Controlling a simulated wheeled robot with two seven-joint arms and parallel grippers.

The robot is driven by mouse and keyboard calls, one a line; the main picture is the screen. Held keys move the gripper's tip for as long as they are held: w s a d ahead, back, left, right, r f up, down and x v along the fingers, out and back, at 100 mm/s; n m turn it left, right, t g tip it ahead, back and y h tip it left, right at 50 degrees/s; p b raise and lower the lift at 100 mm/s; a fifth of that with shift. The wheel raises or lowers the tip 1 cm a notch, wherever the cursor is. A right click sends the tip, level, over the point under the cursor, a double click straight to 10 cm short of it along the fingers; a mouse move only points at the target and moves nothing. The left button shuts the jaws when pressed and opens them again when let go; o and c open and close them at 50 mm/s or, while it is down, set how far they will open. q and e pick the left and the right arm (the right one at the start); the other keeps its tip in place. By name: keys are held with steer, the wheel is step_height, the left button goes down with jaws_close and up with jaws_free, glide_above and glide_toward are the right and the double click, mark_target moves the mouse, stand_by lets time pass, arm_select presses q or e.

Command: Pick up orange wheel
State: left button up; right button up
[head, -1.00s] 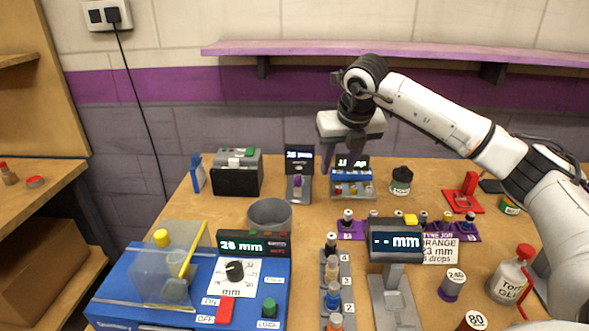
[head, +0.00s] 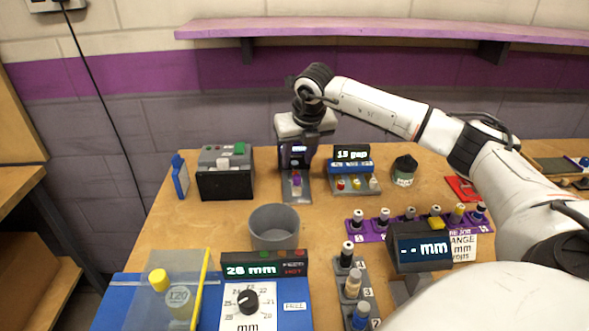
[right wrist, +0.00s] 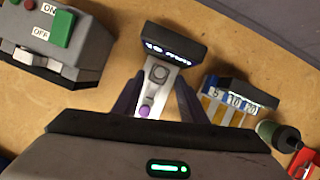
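No orange wheel shows clearly now. The grey rack (head: 372,287) at the bottom holds a white-and-black piece (head: 347,254), a beige piece (head: 353,284) and a blue piece (head: 361,317); its lower end is out of frame. My right gripper (head: 298,163) is open above a small grey stand with a digital display (head: 297,187) at the back of the table. In the right wrist view, the fingers of my right gripper (right wrist: 160,88) are apart, with the stand and a small purple piece (right wrist: 145,110) showing between them. My left gripper is not in view.
A purple rack (head: 370,235) with several pieces and a dark display (head: 420,252) stand to the right. A grey bin (head: 273,228) and a blue machine (head: 295,318) are in front. A black box (head: 225,183) is left of the stand, a blue-topped box (head: 352,172) right.

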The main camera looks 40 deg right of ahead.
mark_target(295, 163)
steer(key=x, duration=0.3)
steer(key=shift+w+f, duration=0.1)
steer(key=shift+f, duration=0.1)
steer(key=shift+c, duration=0.3)
jaws_close()
steer(key=shift+r, duration=0.1)
steer(key=shift+r, duration=0.15)
